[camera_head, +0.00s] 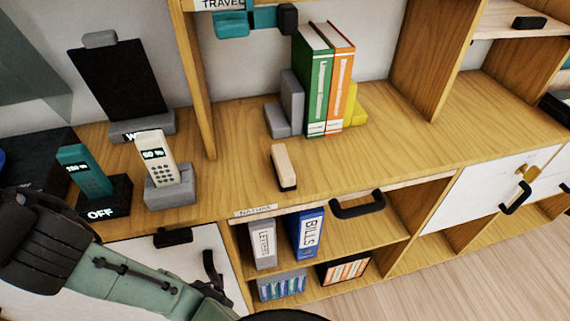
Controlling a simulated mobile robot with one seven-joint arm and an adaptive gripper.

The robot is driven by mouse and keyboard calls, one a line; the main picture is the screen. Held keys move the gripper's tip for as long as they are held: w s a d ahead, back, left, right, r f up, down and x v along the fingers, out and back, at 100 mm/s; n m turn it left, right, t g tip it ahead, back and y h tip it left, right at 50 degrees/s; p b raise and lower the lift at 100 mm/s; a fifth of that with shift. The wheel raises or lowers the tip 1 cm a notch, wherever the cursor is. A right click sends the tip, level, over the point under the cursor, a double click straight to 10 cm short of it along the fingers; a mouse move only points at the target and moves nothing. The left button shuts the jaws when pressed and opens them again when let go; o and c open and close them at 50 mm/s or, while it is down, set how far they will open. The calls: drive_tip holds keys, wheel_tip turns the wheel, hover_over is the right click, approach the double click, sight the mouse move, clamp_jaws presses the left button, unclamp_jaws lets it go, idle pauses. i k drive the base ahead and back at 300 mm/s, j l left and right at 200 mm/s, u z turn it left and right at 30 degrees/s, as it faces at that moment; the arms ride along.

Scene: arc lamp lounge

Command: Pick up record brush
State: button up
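The record brush appears to be the small block with a pale wooden top and a dark underside (284,167). It lies on the wooden shelf top (345,170), near its front edge above the "NATURE" label. Nothing touches it. My arm crosses the lower left of the view, below and left of the brush. My gripper is not in view, so whether it is open or shut does not show.
Green and orange books (325,80) stand behind the brush between grey and yellow bookends. Left are a white phone (156,160) and a teal phone (84,172) in cradles. A black handle (358,205) projects below the shelf edge. Shelf right of the brush is clear.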

sight(284, 172)
drive_tip(key=k+l+z, duration=0.2)
drive_tip(key=l, duration=0.15)
drive_tip(key=k+l+z, duration=0.2)
drive_tip(key=l, duration=0.15)
drive_tip(key=l+z, duration=0.2)
drive_tip(key=l, duration=0.2)
